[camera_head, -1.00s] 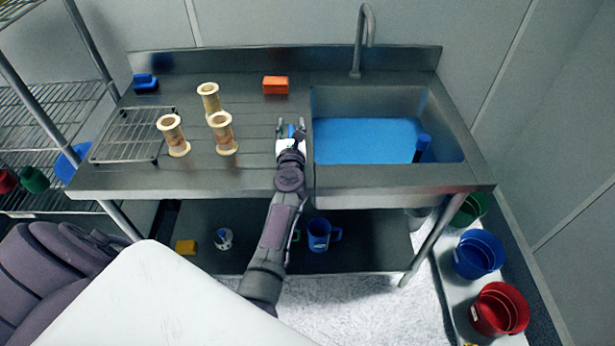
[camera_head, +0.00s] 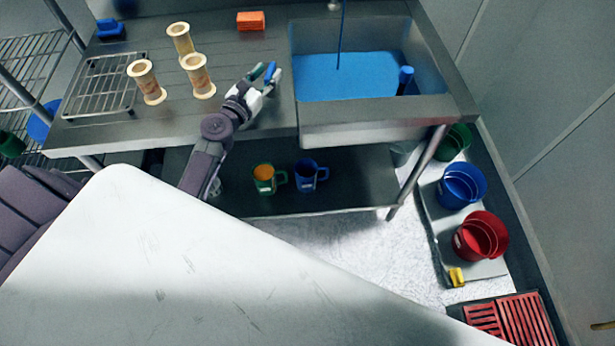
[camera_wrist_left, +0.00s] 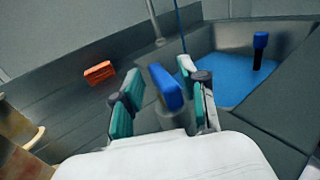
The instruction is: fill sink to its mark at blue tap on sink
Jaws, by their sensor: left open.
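The sink (camera_head: 435,75) holds flat blue liquid (camera_head: 355,82). A thin blue stream (camera_head: 341,35) falls into it from above; the spout's tip is at the top edge. A blue-topped post (camera_head: 404,76) stands in the liquid, also seen in the left wrist view (camera_wrist_left: 260,42). I cannot make out a fill mark. The blue tap (camera_head: 271,72) is on the counter left of the basin. My left gripper (camera_head: 267,74) is open, with its teal fingers on either side of the tap, clearest in the left wrist view (camera_wrist_left: 166,86). I cannot tell whether they touch it. My right gripper is not visible.
Several tan sieve cylinders (camera_head: 198,77) and a wire rack (camera_head: 100,88) stand on the counter's left. An orange block (camera_head: 250,20) lies behind. Mugs (camera_head: 307,176) are on the lower shelf.

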